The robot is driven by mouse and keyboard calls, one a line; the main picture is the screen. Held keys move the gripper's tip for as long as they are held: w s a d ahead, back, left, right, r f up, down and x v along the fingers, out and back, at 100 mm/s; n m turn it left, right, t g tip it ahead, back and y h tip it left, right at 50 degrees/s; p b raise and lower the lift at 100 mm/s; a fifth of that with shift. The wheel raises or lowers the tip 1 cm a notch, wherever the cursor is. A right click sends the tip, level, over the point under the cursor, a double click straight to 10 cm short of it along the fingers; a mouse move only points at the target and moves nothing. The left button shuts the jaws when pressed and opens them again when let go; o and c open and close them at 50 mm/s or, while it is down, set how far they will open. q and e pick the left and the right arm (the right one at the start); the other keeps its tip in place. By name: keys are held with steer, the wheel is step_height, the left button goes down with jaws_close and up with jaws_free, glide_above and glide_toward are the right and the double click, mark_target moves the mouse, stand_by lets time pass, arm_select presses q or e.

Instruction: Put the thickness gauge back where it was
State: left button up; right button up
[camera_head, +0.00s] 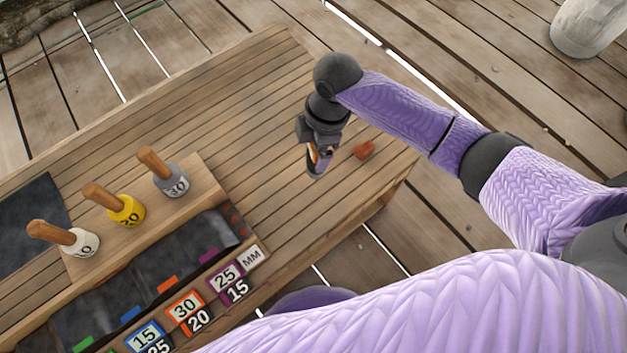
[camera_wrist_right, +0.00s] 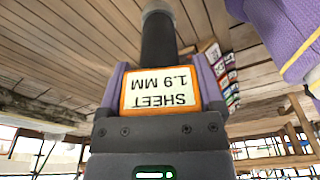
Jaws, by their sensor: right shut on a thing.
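The thickness gauge (camera_wrist_right: 158,45) is a dark, rod-like thing with an orange-framed white label (camera_wrist_right: 160,90) reading "SHEET 1.9 MM", upside down in the right wrist view. My right gripper (camera_wrist_right: 161,75) is shut on it, with a purple finger on each side. In the head view my right gripper (camera_head: 320,152) hangs over the right part of the wooden table, with a bit of orange and white label showing between the fingers. I cannot tell whether the gauge's lower end touches the table. My left gripper is not in view.
A small red-brown thing (camera_head: 364,150) lies just right of my right gripper. At left, several wooden-handled weights, including a yellow one (camera_head: 126,210), stand on a wooden block (camera_head: 205,190). A dark tray (camera_head: 190,250) and numbered labels (camera_head: 186,307) line the front. The table's middle (camera_head: 240,110) is clear.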

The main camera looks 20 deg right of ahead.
step_height(320, 180, down, 11)
steer(key=b, duration=0.7)
steer(key=shift+r, duration=0.45)
steer(key=shift+f, duration=0.2)
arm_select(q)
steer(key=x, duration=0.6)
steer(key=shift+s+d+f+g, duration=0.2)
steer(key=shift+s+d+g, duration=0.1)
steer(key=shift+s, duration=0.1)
arm_select(e)
steer(key=o, duration=1.3)
steer(key=shift+r, duration=0.1)
arm_select(q)
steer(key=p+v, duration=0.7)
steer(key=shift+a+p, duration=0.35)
steer(key=shift+p, duration=0.05)
arm_select(e)
steer(key=r, duration=0.4)
steer(key=d+r, duration=0.1)
steer(key=r, duration=0.3)
steer(key=d+r, duration=0.1)
steer(key=r, duration=0.3)
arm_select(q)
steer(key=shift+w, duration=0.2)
